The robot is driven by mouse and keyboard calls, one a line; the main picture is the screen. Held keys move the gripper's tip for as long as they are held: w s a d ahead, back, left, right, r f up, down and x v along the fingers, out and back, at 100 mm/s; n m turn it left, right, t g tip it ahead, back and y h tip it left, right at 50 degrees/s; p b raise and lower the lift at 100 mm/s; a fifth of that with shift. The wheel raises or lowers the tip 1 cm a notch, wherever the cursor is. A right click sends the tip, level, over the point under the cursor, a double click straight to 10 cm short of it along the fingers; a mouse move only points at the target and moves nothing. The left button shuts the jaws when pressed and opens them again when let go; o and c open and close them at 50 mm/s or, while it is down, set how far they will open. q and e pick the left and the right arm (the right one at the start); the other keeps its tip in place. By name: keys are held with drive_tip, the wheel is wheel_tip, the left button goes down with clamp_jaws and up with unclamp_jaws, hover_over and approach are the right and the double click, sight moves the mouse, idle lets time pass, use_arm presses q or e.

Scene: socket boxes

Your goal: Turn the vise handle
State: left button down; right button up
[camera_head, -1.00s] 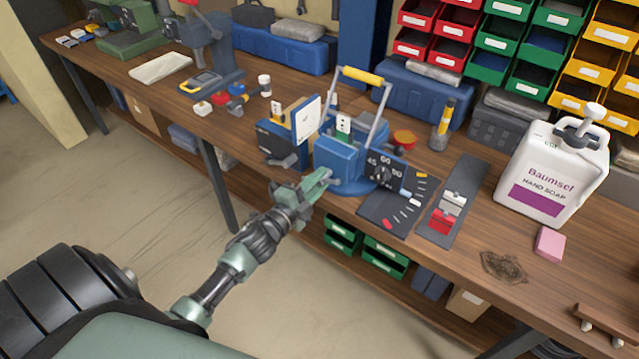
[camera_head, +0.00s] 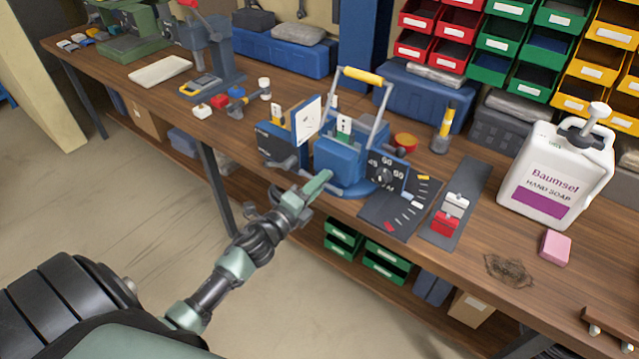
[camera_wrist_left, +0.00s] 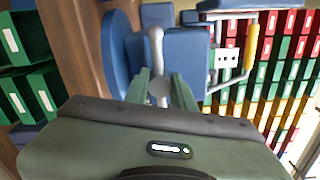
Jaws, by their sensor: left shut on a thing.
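The blue vise (camera_head: 338,163) stands at the front edge of the wooden bench, in the middle of the head view. My left gripper (camera_head: 318,183) reaches its front low down from the lower left. In the left wrist view the grey vise handle (camera_wrist_left: 156,45) is a thin bar running up from between the green fingers. My left gripper (camera_wrist_left: 160,88) is shut on this handle there, around its rounded grey end. My right gripper is in neither view.
A dial panel (camera_head: 386,175) and a dark marked plate (camera_head: 398,212) sit right of the vise. A blue box with a white plate (camera_head: 307,117) stands left of it. A soap jug (camera_head: 553,175) is farther right. Green bins (camera_head: 385,258) lie below the bench.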

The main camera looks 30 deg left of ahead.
use_arm(q)
drive_tip(key=shift+s+d+f, duration=0.1)
drive_tip(key=shift+s+f, duration=0.05)
drive_tip(key=shift+f, duration=0.25)
drive_tip(key=c, duration=1.4)
unclamp_jaws()
drive_tip(key=shift+o, duration=1.1)
drive_tip(key=shift+r, duration=0.3)
drive_tip(key=s+b, duration=0.1)
drive_tip(key=s, duration=0.7)
drive_tip(key=shift+a, duration=0.4)
